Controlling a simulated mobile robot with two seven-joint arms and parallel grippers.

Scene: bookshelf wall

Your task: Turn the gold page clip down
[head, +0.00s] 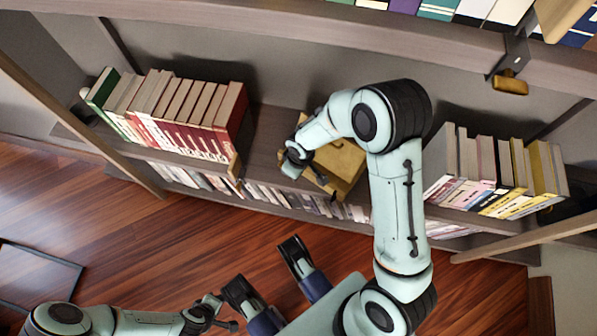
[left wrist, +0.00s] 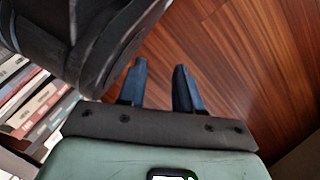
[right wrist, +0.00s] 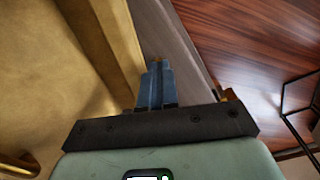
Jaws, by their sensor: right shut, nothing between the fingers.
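A gold book stand (head: 345,160) stands on the middle shelf, partly hidden behind my right arm. Its broad gold face (right wrist: 50,80) and raised edge fill the left of the right wrist view. A small rounded gold piece (right wrist: 20,163) at the lower left there may be the page clip; I cannot tell which way it is turned. My right gripper (head: 290,168) is at the stand's left side. In its wrist view the fingers (right wrist: 156,66) are together and empty, beside the stand's edge. My left gripper (head: 228,311) is low over the floor; its fingers (left wrist: 160,80) are apart and empty.
Red-spined books (head: 190,115) stand left of the gold stand, and yellow and pale books (head: 495,175) stand right. A lower shelf of books (head: 290,198) runs beneath. A gold-ended bracket (head: 510,83) hangs under the upper shelf. The wooden floor (head: 150,240) in front is largely clear.

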